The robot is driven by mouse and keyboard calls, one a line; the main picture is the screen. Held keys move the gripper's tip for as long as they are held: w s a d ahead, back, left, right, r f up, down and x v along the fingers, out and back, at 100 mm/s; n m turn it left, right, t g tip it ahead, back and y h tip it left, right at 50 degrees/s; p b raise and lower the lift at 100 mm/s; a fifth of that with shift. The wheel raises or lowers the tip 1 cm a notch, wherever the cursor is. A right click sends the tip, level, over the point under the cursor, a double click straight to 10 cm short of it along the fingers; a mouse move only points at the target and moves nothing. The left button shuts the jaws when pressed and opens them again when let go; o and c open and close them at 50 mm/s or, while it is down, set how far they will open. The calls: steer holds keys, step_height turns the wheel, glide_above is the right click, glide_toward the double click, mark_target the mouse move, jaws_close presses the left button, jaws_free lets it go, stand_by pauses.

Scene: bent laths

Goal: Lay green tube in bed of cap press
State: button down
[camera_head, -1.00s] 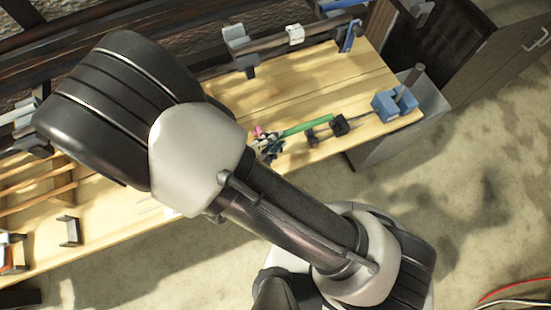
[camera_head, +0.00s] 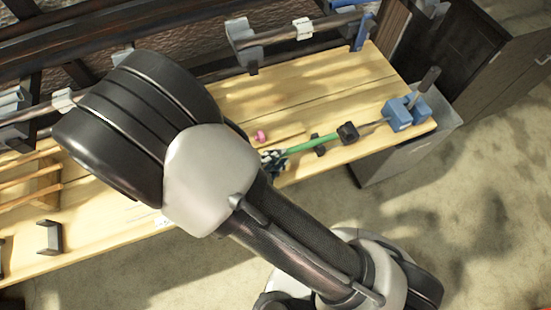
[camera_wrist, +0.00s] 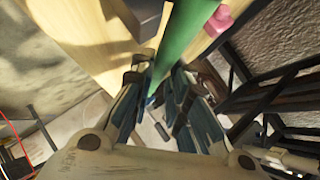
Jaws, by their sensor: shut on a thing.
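My gripper (camera_head: 272,158) is shut on the green tube (camera_head: 312,143) near its left end, over the wooden bench. In the wrist view the tube (camera_wrist: 184,38) runs up and away from between my fingers (camera_wrist: 160,82). The blue block with a dark upright handle (camera_head: 403,112) at the bench's right end looks like part of the cap press. A thin rod runs left from it towards a black block (camera_head: 348,132). The tube's right end meets or overlaps this block in the picture. A second black block (camera_head: 319,151) shows just below the tube. I cannot tell whether the tube touches either block.
A pink piece (camera_head: 261,136) lies on the bench (camera_head: 300,95) above my gripper. A rail with grey and blue brackets (camera_head: 243,40) runs along the back. A wooden rack (camera_head: 45,182) and a dark bracket (camera_head: 49,237) are at the left. My arm hides much of the bench.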

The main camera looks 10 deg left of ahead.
steer(key=shift+f, duration=0.3)
steer(key=c, duration=1.5)
jaws_free()
steer(key=shift+c, duration=0.2)
steer(key=shift+s+a+r, duration=0.1)
steer(key=shift+r, duration=0.35)
steer(key=p+v, duration=0.4)
steer(key=v, duration=0.7)
steer(key=shift+s, duration=0.35)
steer(key=shift+w, duration=0.1)
